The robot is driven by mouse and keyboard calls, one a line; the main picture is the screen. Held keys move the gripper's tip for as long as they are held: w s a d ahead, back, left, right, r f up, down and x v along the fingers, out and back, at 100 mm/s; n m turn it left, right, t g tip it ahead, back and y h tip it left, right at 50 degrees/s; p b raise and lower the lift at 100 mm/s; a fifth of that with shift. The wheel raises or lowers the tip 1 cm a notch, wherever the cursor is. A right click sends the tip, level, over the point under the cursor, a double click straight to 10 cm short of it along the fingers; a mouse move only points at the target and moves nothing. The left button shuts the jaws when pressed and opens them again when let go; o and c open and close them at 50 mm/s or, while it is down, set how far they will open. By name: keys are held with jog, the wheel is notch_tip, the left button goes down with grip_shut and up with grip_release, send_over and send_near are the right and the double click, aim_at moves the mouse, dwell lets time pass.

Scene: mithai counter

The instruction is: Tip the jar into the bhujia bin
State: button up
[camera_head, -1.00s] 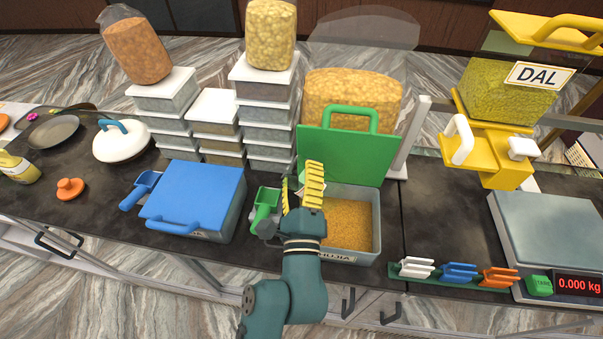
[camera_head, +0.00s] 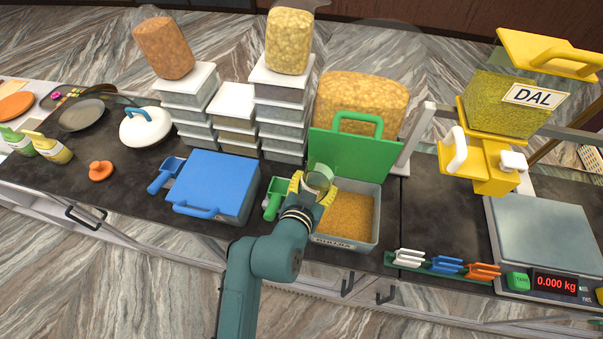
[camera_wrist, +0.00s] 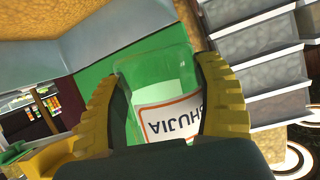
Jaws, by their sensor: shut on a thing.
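My gripper (camera_head: 316,185) is shut on a clear jar (camera_head: 320,177), whose round end shows between the yellow fingers. In the wrist view the jar (camera_wrist: 160,90) looks see-through, with the green lid behind it and an upside-down "BHUJIA" label, partly hidden by a finger. The jar is held over the left back part of the bhujia bin (camera_head: 376,225). The bin stands open, with orange-brown bhujia (camera_head: 350,212) inside. Its green lid (camera_head: 355,158) stands raised at the back. I cannot tell how full the jar is or its exact tilt.
A green scoop (camera_head: 274,198) and a closed blue-lidded bin (camera_head: 212,185) are to the left. Stacked boxes (camera_head: 283,100) and a large bag (camera_head: 360,100) stand behind. Clips (camera_head: 440,262), a scale (camera_head: 545,240) and the DAL dispenser (camera_head: 510,105) are to the right.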

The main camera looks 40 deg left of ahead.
aim_at(325, 171)
jog(key=shift+w+d+n+h, duration=0.25)
jog(key=shift+d+n+h, duration=0.15)
jog(key=shift+d+n, duration=0.2)
jog(key=shift+r, duration=2)
